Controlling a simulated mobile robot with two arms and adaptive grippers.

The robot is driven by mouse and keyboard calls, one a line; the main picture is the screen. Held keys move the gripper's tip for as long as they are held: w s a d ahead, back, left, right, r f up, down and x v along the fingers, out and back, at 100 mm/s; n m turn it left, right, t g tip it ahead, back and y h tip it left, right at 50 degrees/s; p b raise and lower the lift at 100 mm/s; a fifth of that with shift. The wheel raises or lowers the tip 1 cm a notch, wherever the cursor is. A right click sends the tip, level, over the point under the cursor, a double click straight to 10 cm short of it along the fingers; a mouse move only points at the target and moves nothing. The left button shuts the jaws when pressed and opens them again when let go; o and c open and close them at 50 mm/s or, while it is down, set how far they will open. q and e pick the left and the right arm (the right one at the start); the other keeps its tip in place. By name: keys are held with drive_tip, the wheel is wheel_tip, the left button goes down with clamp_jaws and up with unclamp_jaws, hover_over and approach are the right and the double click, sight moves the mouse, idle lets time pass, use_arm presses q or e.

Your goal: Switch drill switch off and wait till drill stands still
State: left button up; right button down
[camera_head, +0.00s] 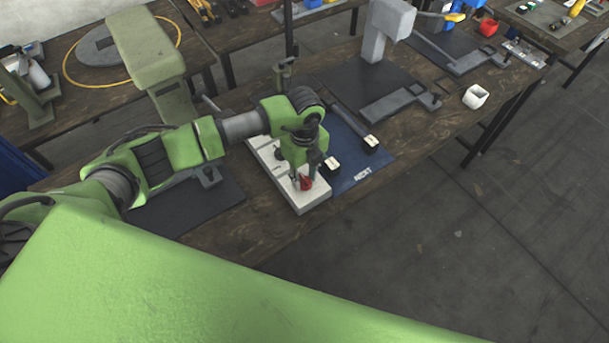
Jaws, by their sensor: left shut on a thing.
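My left arm comes in from the left, and its gripper (304,178) points down at the front end of a long white base (312,200) on the wooden bench. The gripper is shut on a small red part (306,184), which looks like the drill switch; the fingers hide part of it. Whether the switch is on or off cannot be told. The drill itself is not clearly visible, and no turning part can be made out. My right gripper is not in view.
A blue mat (348,182) lies right of the white base, with a dark bar (352,124) on it. A green press (146,45) stands behind my arm. Open floor lies at right.

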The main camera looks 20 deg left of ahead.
sight(304, 178)
use_arm(q)
drive_tip(key=shift+w+r, duration=0.1)
drive_tip(key=o, duration=1.1)
wheel_tip(304, 178, up, 12)
drive_tip(key=shift+f, duration=0.1)
